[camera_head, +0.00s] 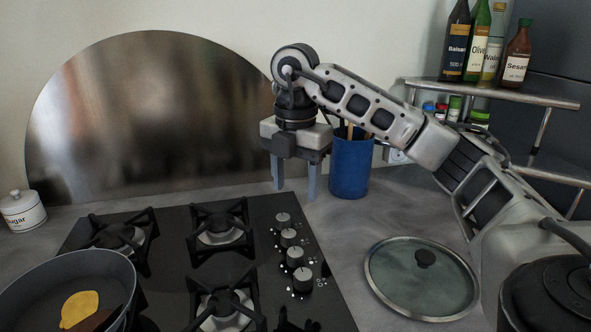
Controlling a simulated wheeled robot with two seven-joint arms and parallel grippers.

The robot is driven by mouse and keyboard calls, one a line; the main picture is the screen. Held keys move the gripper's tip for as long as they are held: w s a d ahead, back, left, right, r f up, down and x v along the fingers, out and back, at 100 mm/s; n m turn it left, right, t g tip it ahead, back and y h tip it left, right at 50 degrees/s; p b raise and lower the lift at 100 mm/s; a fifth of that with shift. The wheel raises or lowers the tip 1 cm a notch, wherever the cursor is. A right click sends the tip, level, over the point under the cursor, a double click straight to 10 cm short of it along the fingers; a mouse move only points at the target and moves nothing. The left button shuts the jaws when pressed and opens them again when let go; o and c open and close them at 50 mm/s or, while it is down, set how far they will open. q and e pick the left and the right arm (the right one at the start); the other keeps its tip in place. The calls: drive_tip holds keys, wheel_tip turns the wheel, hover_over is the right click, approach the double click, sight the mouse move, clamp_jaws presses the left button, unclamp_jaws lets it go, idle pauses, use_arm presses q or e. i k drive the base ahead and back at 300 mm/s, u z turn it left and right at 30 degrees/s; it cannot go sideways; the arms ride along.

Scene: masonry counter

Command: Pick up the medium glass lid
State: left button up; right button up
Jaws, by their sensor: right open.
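The glass lid (400,284) lies flat on the grey counter, right of the stove. My right gripper (294,184) is open and empty, pointing down behind the stove's knobs, in front of the blue holder. It is well up and to the left of the lid, apart from it. My left gripper is not in view.
A black gas stove (268,236) fills the left and middle. A pan (118,279) with yellow food sits on it. A blue utensil holder (349,168) stands behind the gripper. A bottle rack (490,88) is at right, a sugar jar (22,213) at left.

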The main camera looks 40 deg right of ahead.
sight(420, 279)
drive_tip(key=k, duration=1)
